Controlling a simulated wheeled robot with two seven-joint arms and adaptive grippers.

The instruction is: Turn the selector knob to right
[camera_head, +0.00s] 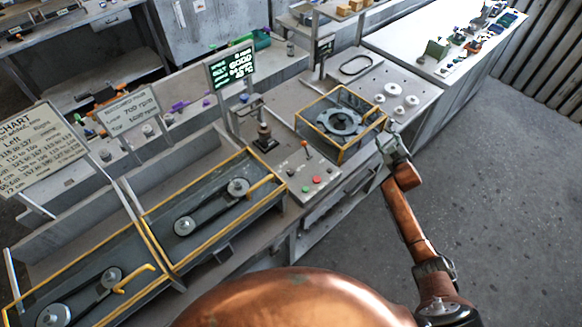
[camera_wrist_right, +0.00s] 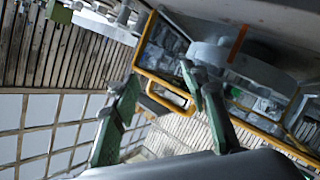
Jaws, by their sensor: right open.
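A small control panel (camera_head: 320,168) sits in front of the yellow-framed guard in the head view. It carries a red button (camera_head: 316,180), a green button (camera_head: 305,189) and an upright lever with an orange tip (camera_head: 307,146). A small dark round part (camera_head: 290,172) sits at its left; I cannot tell if it is the selector knob. My right gripper (camera_head: 386,136) is at the guard's right corner, away from these controls. In the right wrist view, its green fingers (camera_wrist_right: 160,78) are apart, with a yellow handle (camera_wrist_right: 168,98) showing between or behind them. My left gripper is out of view.
The yellow-framed guard (camera_head: 318,115) surrounds a round grey housing (camera_head: 340,121). Several pale discs (camera_head: 393,89) lie behind it. A lit display (camera_head: 231,65) stands left of it. Belt-drive trays (camera_head: 152,219) fill the left. Open floor (camera_head: 480,190) lies right.

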